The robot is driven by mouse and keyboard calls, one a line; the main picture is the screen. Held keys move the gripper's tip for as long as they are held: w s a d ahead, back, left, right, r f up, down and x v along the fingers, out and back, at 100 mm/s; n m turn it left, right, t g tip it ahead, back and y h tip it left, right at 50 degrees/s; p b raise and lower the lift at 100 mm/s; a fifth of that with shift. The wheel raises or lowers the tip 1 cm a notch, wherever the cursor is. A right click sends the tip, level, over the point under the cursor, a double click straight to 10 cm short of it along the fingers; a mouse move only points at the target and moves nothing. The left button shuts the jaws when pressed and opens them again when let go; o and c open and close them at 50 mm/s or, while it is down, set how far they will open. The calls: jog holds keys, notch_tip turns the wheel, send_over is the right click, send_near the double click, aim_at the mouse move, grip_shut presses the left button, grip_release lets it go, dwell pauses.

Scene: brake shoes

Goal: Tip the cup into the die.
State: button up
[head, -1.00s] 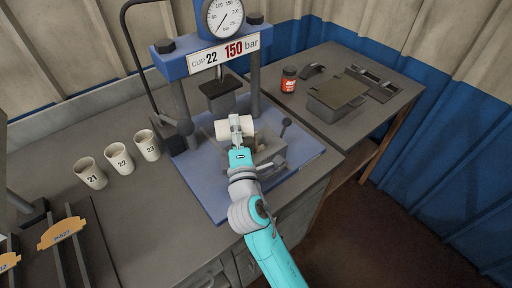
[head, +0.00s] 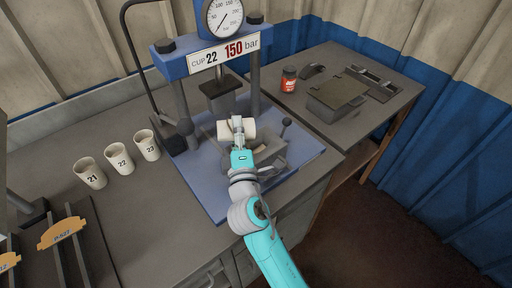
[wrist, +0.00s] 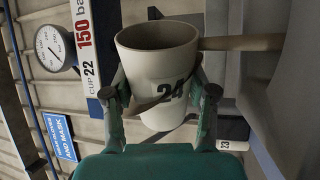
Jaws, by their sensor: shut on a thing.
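My gripper (head: 238,126) is shut around a cream cup (head: 249,130) and holds it on its side above the grey die (head: 274,159) on the press base. In the wrist view the cup (wrist: 155,62) bears the number 24, with a gripper finger on each side. A tan streak (wrist: 240,43) runs from beside its rim toward a grey surface; it looks like powder falling. A tan curved patch (head: 262,148) shows in the die. My arm hides part of the die.
Three cups, 21 (head: 91,174), 22 (head: 119,158) and 23 (head: 147,145), stand on the bench at left. The blue press (head: 212,62) with gauge and sign "CUP 22 150 bar" rises behind. A side table holds a red-labelled jar (head: 289,79) and a grey box (head: 337,95).

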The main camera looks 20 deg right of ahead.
jog(key=shift+f+m, duration=0.1)
jog(key=shift+m, duration=0.2)
jog(key=shift+s+d+r+m+h+p, duration=0.1)
jog(key=shift+d+r+m+h+p, duration=0.25)
jog(key=shift+m, duration=0.65)
jog(key=shift+d+r+m+h+p, duration=0.2)
jog(key=shift+d+m+h, duration=0.1)
jog(key=shift+m, duration=0.7)
dwell(0.7)
jog(key=shift+d+f+m+g+h, duration=0.4)
jog(key=shift+f+m, duration=0.15)
jog(key=shift+m, duration=0.45)
dwell(0.3)
jog(key=shift+s+r+m, duration=0.1)
jog(key=shift+r+m, duration=0.05)
jog(key=shift+m, duration=0.15)
jog(key=shift+a+n+y, duration=0.15)
jog(key=shift+n+y, duration=0.1)
jog(key=shift+n, duration=0.25)
jog(key=shift+a+r+n, duration=0.2)
jog(key=shift+r+n, duration=0.1)
jog(key=shift+n, duration=0.3)
jog(key=n, duration=0.1)
jog(key=n+y, duration=0.1)
jog(key=a+n, duration=0.1)
jog(key=shift+f+n+t, duration=0.3)
jog(key=shift+t, duration=0.1)
